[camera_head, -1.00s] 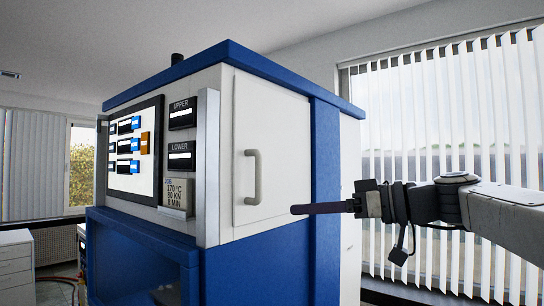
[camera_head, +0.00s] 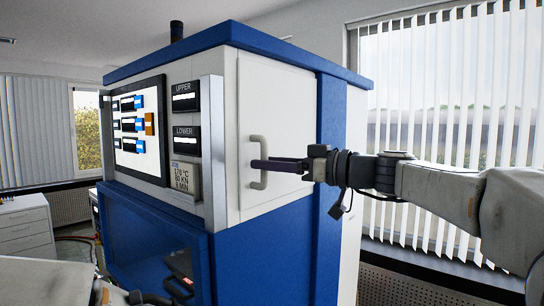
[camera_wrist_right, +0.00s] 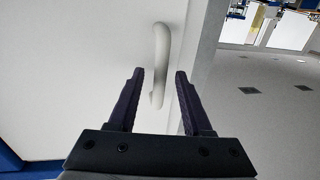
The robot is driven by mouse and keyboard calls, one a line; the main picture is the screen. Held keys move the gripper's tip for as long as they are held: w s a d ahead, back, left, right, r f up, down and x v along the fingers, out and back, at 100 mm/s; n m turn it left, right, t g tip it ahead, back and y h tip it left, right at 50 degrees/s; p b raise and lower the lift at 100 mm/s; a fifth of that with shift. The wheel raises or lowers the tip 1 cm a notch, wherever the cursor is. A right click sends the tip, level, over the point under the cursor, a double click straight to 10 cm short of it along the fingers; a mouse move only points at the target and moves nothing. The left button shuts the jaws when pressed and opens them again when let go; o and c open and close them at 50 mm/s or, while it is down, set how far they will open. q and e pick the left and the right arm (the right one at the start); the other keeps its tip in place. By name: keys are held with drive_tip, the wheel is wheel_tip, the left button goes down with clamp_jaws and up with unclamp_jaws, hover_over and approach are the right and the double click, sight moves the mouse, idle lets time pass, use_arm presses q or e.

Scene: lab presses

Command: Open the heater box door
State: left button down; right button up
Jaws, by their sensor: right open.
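The heater box door (camera_head: 285,110) is a white panel on the side of the blue and white press, and looks closed. It has a pale vertical handle (camera_head: 258,180). My right gripper (camera_head: 256,164) is at the handle, and its near finger crosses in front of the handle's middle. In the right wrist view, the fingers (camera_wrist_right: 159,72) are open, with the handle (camera_wrist_right: 161,45) showing between the tips. Whether either finger touches it is unclear. My left gripper (camera_head: 178,288) shows partly at the bottom left edge; its jaw state is unclear.
The press has a control screen (camera_head: 140,130) and displays on its front, with a blue-framed window (camera_head: 150,230) below. White drawers (camera_head: 25,228) stand at the far left. Blinds (camera_head: 450,110) hang at the right. Open floor (camera_wrist_right: 265,120) shows beside the door in the wrist view.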

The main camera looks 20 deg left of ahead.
clamp_jaws()
idle(1.4)
